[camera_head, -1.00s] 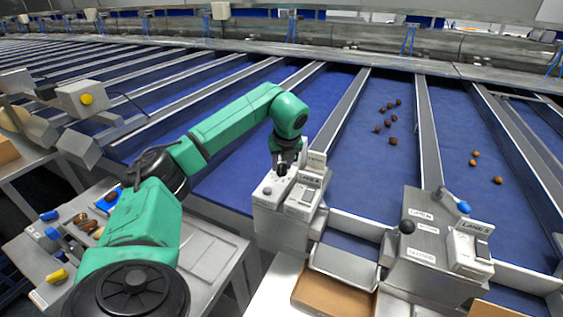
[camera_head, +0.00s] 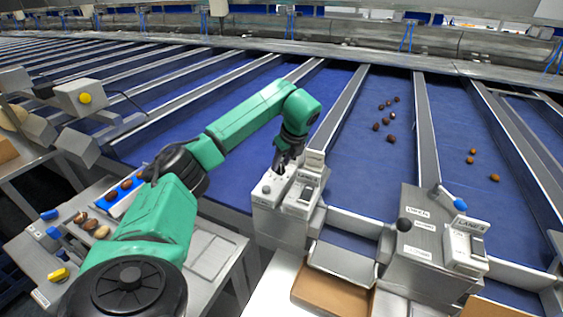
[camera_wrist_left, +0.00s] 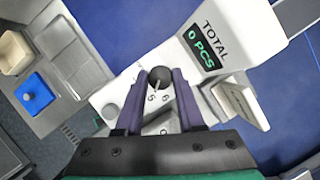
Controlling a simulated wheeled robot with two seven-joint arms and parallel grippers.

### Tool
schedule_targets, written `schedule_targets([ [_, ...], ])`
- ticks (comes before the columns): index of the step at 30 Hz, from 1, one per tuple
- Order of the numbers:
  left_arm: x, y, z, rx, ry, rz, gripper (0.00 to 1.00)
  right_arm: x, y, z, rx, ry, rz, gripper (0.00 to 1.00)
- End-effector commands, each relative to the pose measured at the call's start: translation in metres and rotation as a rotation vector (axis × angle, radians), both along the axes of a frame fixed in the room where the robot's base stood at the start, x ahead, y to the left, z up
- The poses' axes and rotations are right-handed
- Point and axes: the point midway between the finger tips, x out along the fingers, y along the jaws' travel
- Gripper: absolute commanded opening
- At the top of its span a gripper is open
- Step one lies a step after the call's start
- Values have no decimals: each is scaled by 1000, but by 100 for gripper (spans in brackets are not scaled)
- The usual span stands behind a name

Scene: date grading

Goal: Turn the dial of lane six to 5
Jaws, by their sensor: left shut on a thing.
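The grey lane control box (camera_head: 268,222) stands at the belt's near edge, left of the lane 5 box. My left gripper (camera_head: 282,166) points down onto its top. In the left wrist view, the fingers of my left gripper (camera_wrist_left: 156,92) are closed around the dark round dial (camera_wrist_left: 160,75). A light pointer line shows on the dial's near side, close to a printed 5, with a 6 to its right. The exact setting is hard to read. A display (camera_wrist_left: 201,47) marked TOTAL reads 0 PCS. My right gripper is not in view.
The lane 5 box (camera_head: 420,250) with a blue-tipped lever stands to the right. An open brown carton (camera_head: 330,292) sits between the boxes. Several dates lie on the blue belts (camera_head: 350,165). A grey side table (camera_head: 205,255) with dates and coloured knobs is at left.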

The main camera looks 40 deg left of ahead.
Motion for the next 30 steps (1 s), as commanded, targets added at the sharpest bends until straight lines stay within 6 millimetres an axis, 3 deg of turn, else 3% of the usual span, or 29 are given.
schedule_targets([
  [4,1,0,1,1,-4,0,0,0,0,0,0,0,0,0],
  [5,1,0,1,1,-4,0,41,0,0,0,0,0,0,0],
  [7,0,1,1,1,-4,0,68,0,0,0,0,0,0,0],
  [20,0,-4,8,-1,-4,-2,68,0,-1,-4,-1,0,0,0],
  [26,-3,-21,48,-1,-9,-4,68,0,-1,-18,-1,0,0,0],
  [30,-7,-33,95,4,-7,-1,68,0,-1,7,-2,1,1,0],
])
